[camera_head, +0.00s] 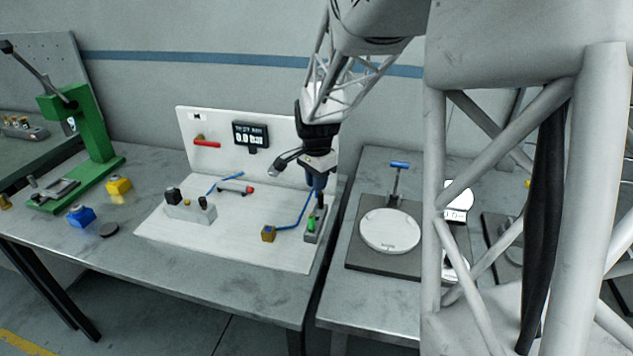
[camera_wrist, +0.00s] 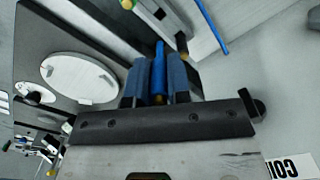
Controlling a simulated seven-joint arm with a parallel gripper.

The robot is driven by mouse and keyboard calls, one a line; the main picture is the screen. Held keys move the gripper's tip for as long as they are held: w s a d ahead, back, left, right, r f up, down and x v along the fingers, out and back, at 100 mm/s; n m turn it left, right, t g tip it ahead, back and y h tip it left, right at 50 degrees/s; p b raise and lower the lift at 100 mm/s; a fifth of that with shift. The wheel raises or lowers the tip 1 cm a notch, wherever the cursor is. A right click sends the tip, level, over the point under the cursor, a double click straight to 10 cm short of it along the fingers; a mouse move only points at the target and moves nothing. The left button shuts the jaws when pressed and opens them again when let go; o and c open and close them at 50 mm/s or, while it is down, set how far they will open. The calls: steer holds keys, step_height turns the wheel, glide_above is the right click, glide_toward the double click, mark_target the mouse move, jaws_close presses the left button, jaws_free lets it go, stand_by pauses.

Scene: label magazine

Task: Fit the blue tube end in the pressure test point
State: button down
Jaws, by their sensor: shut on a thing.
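My gripper (camera_head: 317,188) is over the right edge of the white test board, pointing down. In the wrist view its blue fingers (camera_wrist: 159,82) are shut on the blue tube end (camera_wrist: 159,66), which lies between them. In the head view the blue tube (camera_head: 296,222) runs from a brass-coloured block (camera_head: 268,234) on the board up towards my gripper. Below the gripper stands a grey block (camera_head: 313,230) with a green part and a dark upright post. I cannot tell which fitting is the pressure test point, or whether the tube end touches anything.
The white board (camera_head: 240,252) has an upright panel with a display (camera_head: 250,136) and a red lever (camera_head: 206,143). A grey block with dark knobs (camera_head: 190,208) stands left. A round white plate (camera_head: 390,230) is on the right table. Blue and yellow blocks lie left.

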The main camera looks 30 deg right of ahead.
steer(key=shift+a, duration=0.15)
steer(key=w+a, duration=0.2)
steer(key=a, duration=1.1)
steer(key=shift+w+a, duration=0.25)
steer(key=shift+f, duration=0.3)
steer(key=shift+f, duration=2.7)
steer(key=shift+f, duration=1.9)
stand_by(0.5)
steer(key=c, duration=1)
jaws_free()
